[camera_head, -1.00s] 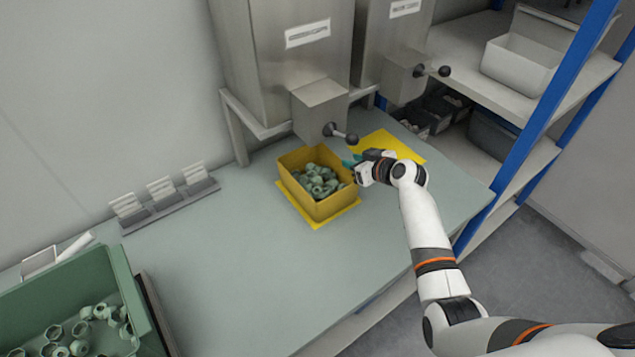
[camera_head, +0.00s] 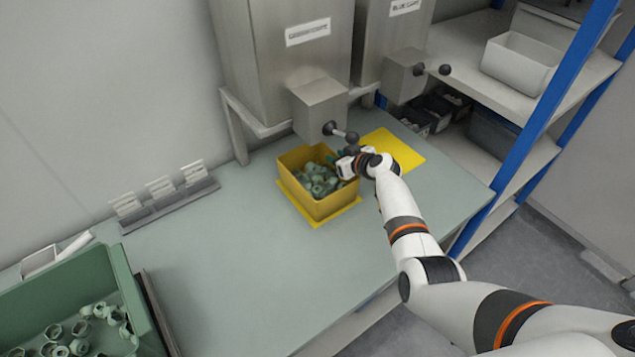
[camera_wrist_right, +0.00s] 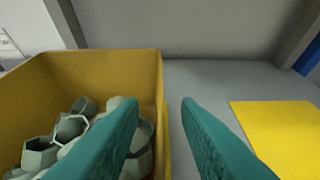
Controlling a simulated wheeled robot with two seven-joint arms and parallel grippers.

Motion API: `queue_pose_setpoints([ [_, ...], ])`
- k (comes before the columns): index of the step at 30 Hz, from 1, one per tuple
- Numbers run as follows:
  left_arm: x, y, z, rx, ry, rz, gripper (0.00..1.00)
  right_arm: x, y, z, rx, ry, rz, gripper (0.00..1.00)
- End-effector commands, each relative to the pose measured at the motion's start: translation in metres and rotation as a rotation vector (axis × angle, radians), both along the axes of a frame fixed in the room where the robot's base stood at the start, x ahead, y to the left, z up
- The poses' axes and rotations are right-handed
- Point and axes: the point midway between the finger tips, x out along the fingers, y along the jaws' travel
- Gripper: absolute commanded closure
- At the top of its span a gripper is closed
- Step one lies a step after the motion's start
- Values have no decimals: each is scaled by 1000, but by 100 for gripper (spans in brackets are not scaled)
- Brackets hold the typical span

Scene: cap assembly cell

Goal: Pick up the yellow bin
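The yellow bin (camera_head: 309,201) stands on a yellow mat on the table, under the left steel dispenser, and holds several grey-green caps (camera_head: 318,180). In the right wrist view the yellow bin (camera_wrist_right: 112,68) fills the left side. My right gripper (camera_head: 345,163) is at the bin's right wall. In the right wrist view its two teal fingers (camera_wrist_right: 160,105) are apart, one on the bin's inner side and one outside, with the wall's rim between them. I cannot tell whether either finger touches the wall. My left gripper is not in view.
An empty yellow mat (camera_head: 402,152) lies right of the bin. Steel dispensers with black-knobbed levers (camera_head: 330,128) hang close above. A green crate (camera_head: 128,290) with caps stands at the lower left. A label rack (camera_head: 170,207) lies along the wall. The table's middle is clear.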

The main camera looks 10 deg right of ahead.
Motion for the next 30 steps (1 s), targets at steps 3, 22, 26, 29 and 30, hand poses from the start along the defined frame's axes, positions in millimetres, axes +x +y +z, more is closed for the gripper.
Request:
queue_pose_setpoints([
  [3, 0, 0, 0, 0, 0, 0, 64, 0, 0, 0, 0, 0, 0, 70],
  [22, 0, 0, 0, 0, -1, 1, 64, -1, 0, 0, -2, 0, 0, 100],
  [26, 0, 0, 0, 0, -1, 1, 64, -1, 0, -1, -2, 0, 0, 100],
  [29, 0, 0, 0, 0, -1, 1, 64, -1, 0, -1, -2, 0, 0, 100],
  [30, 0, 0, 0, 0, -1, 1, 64, -1, 0, -1, -2, 0, 0, 100],
])
